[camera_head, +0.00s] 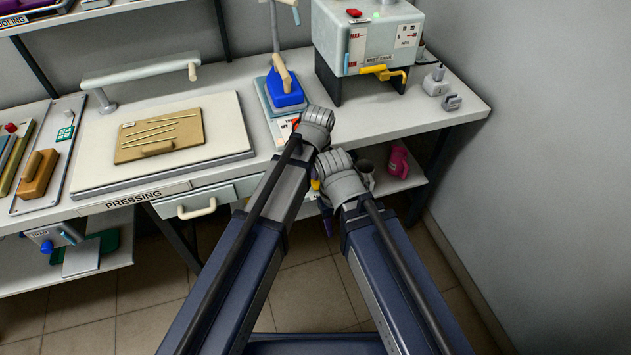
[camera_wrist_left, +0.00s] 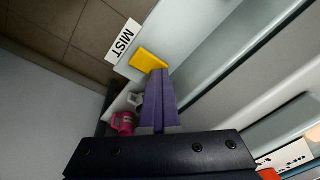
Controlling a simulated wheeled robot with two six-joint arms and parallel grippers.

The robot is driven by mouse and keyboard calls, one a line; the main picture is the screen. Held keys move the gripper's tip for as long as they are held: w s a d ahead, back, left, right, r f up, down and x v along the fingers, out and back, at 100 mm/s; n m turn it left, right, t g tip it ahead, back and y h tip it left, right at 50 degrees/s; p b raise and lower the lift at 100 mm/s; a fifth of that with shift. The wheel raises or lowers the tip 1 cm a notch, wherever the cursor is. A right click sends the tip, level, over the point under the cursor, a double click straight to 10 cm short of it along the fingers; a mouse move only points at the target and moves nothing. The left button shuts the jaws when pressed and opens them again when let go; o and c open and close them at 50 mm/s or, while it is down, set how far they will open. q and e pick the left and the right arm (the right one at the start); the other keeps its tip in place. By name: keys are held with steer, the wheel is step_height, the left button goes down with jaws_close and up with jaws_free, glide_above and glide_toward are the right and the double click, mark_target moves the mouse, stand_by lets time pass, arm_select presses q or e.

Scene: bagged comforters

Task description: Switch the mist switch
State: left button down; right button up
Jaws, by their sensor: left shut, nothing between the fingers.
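In the left wrist view a yellow block (camera_wrist_left: 148,62), which looks like the mist switch, sits beside a white MIST label (camera_wrist_left: 123,41) on a pale panel. My left gripper (camera_wrist_left: 158,84) is shut and empty; its purple fingers point at the yellow block, with the tips close to it. I cannot tell whether they touch.
The workbench (camera_head: 440,105) holds a mist tank (camera_head: 385,35) with a yellow lever, a blue iron (camera_head: 285,92) and a pressing board (camera_head: 90,150). A pink mug (camera_head: 398,162) stands on the lower shelf. A wall closes the right side. My two arms are close together.

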mark_target(315, 182)
arm_select(q)
steer(key=shift+s+f, duration=0.1)
steer(key=shift+s, duration=0.3)
steer(key=shift+w+r+p, duration=0.1)
steer(key=shift+r+p, duration=0.35)
steer(key=shift+p, duration=0.35)
step_height(315, 182, up, 4)
steer(key=p, duration=0.3)
steer(key=shift+d+f+p, duration=0.1)
steer(key=shift+p, duration=0.25)
steer(key=shift+r+p, duration=0.4)
step_height(315, 182, up, 7)
steer(key=s+p, duration=0.1)
steer(key=p, duration=0.6)
steer(key=s+a+r+g+p, duration=0.1)
steer(key=s+a, duration=0.1)
steer(key=s, duration=0.6)
steer(key=s+a+r+n+g+p, duration=0.1)
steer(key=s+a, duration=0.2)
steer(key=s, duration=0.5)
steer(key=shift+n+y, duration=0.3)
steer(key=shift+y, duration=0.1)
steer(key=shift+w, duration=0.1)
